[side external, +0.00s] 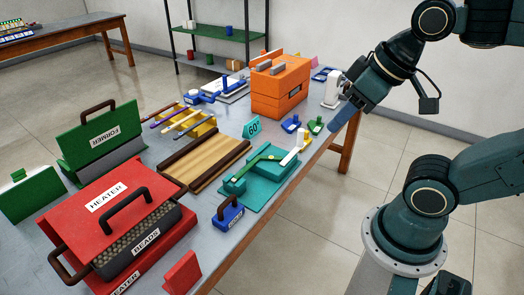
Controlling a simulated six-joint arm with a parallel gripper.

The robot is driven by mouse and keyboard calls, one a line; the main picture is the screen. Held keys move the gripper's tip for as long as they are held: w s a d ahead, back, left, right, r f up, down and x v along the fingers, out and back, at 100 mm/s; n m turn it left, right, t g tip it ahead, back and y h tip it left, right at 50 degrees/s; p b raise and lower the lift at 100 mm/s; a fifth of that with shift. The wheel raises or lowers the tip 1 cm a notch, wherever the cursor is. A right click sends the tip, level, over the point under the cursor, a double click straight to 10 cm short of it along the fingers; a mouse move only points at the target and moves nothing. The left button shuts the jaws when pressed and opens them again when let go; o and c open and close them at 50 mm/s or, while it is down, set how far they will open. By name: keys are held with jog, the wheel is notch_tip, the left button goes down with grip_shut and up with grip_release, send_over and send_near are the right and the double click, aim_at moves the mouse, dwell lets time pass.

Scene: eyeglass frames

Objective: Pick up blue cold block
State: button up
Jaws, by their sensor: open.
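The blue cold block (230,219) sits on the near right edge of the grey-blue table, beside the red heater. It is a small blue block with a white label and a dark arched handle on top. My gripper (347,118) is at the upper right, over the table's far right end. It is open, well apart from the cold block, and its fingertips are hard to make out at this angle.
The red heater (95,202) with a beads tray (140,245) stands left of the block. A teal fixture (258,183) lies just right of it, and a wooden board (205,160) behind. An orange box (280,95) stands farther back. A red wedge (182,272) is in front.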

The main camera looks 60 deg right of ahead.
jog(key=shift+w, duration=0.1)
jog(key=w+f+n+g+y, duration=0.1)
jog(key=w+f+n+y, duration=0.1)
jog(key=w+f+n, duration=0.3)
jog(key=w+a+n+g+y, duration=0.1)
jog(key=w+n+g, duration=0.1)
jog(key=w, duration=0.5)
jog(key=w+f+n+g+y, duration=0.1)
jog(key=w+f+n+y, duration=0.1)
jog(key=w+f+n, duration=0.3)
jog(key=w+d+f+n+g+y, duration=0.1)
jog(key=w+d+f+n+y, duration=0.25)
jog(key=w+f, duration=0.2)
jog(key=n+y, duration=0.4)
jog(key=y, duration=0.1)
send_near(231, 196)
jog(key=shift+s+d+r+t, duration=0.1)
jog(key=shift+d+r+t, duration=0.05)
jog(key=shift+d, duration=0.3)
jog(key=shift+s+d+r+t, duration=0.1)
jog(key=shift+d+r+t, duration=0.05)
jog(key=shift+d, duration=0.3)
jog(key=shift+x, duration=4.35)
